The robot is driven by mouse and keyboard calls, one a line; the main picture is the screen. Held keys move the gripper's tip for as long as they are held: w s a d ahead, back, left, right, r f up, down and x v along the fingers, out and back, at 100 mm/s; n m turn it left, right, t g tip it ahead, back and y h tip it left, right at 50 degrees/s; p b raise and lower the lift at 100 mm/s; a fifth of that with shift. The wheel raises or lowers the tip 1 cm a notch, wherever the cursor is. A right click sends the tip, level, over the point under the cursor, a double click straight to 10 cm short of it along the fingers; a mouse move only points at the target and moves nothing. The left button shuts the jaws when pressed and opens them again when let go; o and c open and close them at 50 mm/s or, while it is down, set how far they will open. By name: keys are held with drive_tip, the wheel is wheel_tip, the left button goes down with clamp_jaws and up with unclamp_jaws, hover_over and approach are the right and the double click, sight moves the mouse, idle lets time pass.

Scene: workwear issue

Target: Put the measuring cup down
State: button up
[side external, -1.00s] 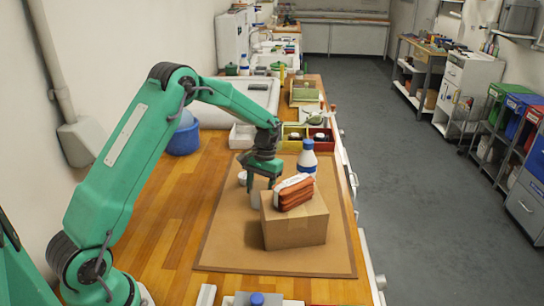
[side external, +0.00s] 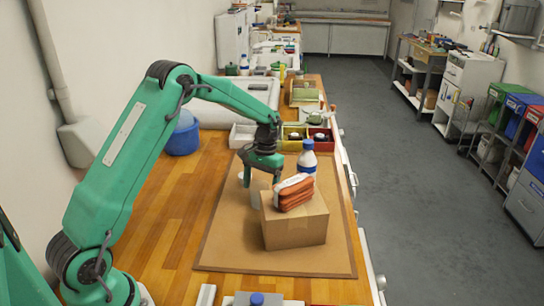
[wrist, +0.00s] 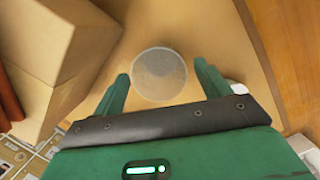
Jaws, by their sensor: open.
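The measuring cup (wrist: 159,75) is a clear, round vessel seen from above in the wrist view. It stands on the brown mat between my two green fingers, with a gap on each side. In the side view its pale body (side external: 256,198) shows just left of the cardboard box, partly hidden by my gripper. My gripper (side external: 262,181) is open above and around the cup. Its spread fingers also show in the wrist view (wrist: 161,88).
A cardboard box (side external: 295,228) with a reddish-brown bundle (side external: 293,194) on top stands close to the cup. The mat's (side external: 226,235) front left is clear. A sectioned tray (side external: 293,142) lies beyond the mat.

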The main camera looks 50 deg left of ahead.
wheel_tip(320, 180, up, 10)
drive_tip(key=w, duration=0.2)
drive_tip(key=shift+a+r, duration=0.2)
drive_tip(key=shift+a, duration=0.05)
drive_tip(key=shift+r, duration=0.1)
idle(0.5)
drive_tip(key=s+d+r+m+t, duration=0.1)
drive_tip(key=s+d+r+t, duration=0.1)
drive_tip(key=s+d+r, duration=0.35)
drive_tip(key=s+d+r+m+t, duration=0.1)
drive_tip(key=s+d+r+t, duration=0.1)
drive_tip(key=s+r, duration=0.5)
drive_tip(key=s+d+f+t, duration=0.1)
drive_tip(key=s+d, duration=0.1)
drive_tip(key=s, duration=0.5)
drive_tip(key=s+d+f+m+t, duration=0.1)
drive_tip(key=s+d+t, duration=0.1)
drive_tip(key=s, duration=0.6)
drive_tip(key=shift+d+f+m+t, duration=0.15)
drive_tip(key=shift+m+t, duration=0.15)
drive_tip(key=shift+o, duration=0.4)
drive_tip(key=shift+s+d+f, duration=0.1)
drive_tip(key=shift+s+f, duration=0.25)
drive_tip(key=shift+s, duration=0.1)
